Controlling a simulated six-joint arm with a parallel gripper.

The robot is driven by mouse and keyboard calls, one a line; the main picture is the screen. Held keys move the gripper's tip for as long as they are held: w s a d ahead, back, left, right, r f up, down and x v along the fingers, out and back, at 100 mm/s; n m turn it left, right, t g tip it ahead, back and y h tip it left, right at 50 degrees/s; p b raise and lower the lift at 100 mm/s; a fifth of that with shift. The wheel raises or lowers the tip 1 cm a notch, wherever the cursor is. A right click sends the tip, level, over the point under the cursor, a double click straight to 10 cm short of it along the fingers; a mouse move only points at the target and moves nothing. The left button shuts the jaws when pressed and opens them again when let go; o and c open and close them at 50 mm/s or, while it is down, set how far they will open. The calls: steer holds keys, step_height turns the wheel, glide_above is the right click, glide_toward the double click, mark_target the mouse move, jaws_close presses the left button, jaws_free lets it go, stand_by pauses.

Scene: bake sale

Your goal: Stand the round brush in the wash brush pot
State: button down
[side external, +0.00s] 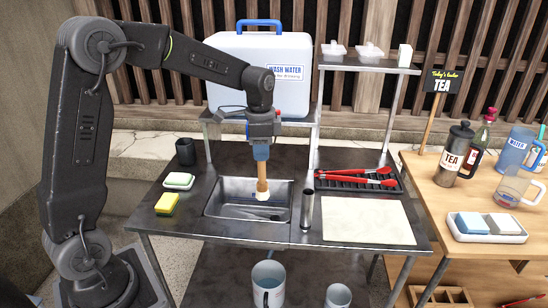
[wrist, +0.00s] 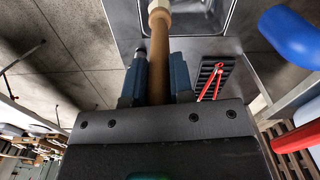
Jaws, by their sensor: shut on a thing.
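The round brush (side external: 262,174) has a tan wooden handle and a pale head, which points down over the sink. My gripper (side external: 261,153) is shut on the upper handle, and the brush hangs nearly upright. In the wrist view the handle (wrist: 159,60) runs between the two fingers of my gripper (wrist: 158,72). I cannot tell whether the head touches anything in the sink. A dark open pot (side external: 186,152) stands behind and left of the sink, apart from the brush; it looks like the wash brush pot, but no label shows.
The steel sink (side external: 212,207) is set in the dark counter. A steel cylinder (side external: 307,207) stands to its right, near red tongs (side external: 360,175) and a pale board (side external: 380,225). A soap dish (side external: 179,182) and yellow sponge (side external: 166,204) lie left. The water container (side external: 245,85) stands behind.

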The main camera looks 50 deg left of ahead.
steer(key=s+a+r+m, duration=0.2)
steer(key=s+a+r, duration=0.15)
steer(key=a, duration=0.65)
steer(key=s+a+r+m, duration=0.1)
steer(key=s+a+r, duration=0.1)
steer(key=a+r, duration=0.5)
steer(key=s+a+r+m, duration=0.2)
steer(key=s+a, duration=0.1)
steer(key=a, duration=0.9)
steer(key=w+a+f+m, duration=0.2)
steer(key=a+f+m, duration=0.2)
steer(key=a+f, duration=0.35)
step_height(320, 180, down, 8)
steer(key=shift+w+a+f, duration=0.15)
steer(key=shift+f, duration=0.65)
steer(key=c, duration=0.9)
jaws_free()
steer(key=shift+r, duration=0.1)
steer(key=shift+r, duration=6.9)
